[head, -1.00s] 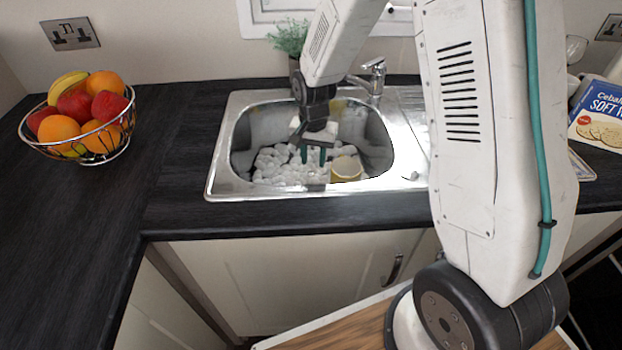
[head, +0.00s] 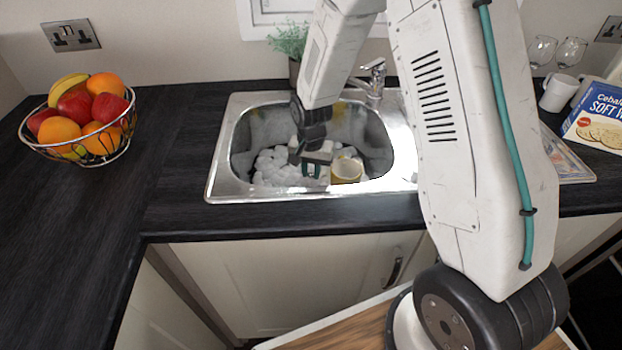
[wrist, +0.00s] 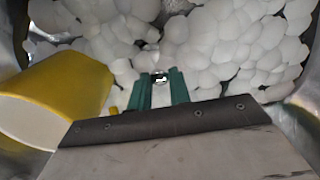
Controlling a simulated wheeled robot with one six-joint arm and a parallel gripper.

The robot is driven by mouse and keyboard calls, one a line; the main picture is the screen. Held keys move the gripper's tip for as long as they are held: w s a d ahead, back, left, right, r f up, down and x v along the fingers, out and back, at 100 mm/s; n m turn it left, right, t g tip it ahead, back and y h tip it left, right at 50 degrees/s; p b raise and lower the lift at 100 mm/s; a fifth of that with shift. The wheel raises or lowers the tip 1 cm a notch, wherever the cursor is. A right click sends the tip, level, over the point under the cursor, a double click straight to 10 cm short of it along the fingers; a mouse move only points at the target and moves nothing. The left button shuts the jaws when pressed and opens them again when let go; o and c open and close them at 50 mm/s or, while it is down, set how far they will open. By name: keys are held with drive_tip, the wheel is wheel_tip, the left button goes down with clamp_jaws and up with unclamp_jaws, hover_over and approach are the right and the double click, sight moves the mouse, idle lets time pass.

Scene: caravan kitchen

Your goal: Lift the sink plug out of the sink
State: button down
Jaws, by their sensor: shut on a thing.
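In the wrist view the fingers of my gripper (wrist: 160,82) are close together. A small shiny metal piece shows between the fingertips, and it looks like the top of the sink plug (wrist: 158,77). The fingers are shut on it. The rest of the plug is hidden by foam and fingers.
A yellow mug (head: 346,171), white inside, lies in the sink close beside my gripper and also shows in the wrist view (wrist: 75,90). The tap (head: 374,80) stands at the sink's back edge. A fruit bowl (head: 88,140) stands left; the counter between is clear.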

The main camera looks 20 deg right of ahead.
sight(311, 174)
wheel_tip(311, 174, up, 10)
idle(0.5)
drive_tip(key=shift+r, duration=0.1)
drive_tip(key=shift+r, duration=1.9)
drive_tip(key=shift+r, duration=0.1)
drive_tip(key=shift+r, duration=1.9)
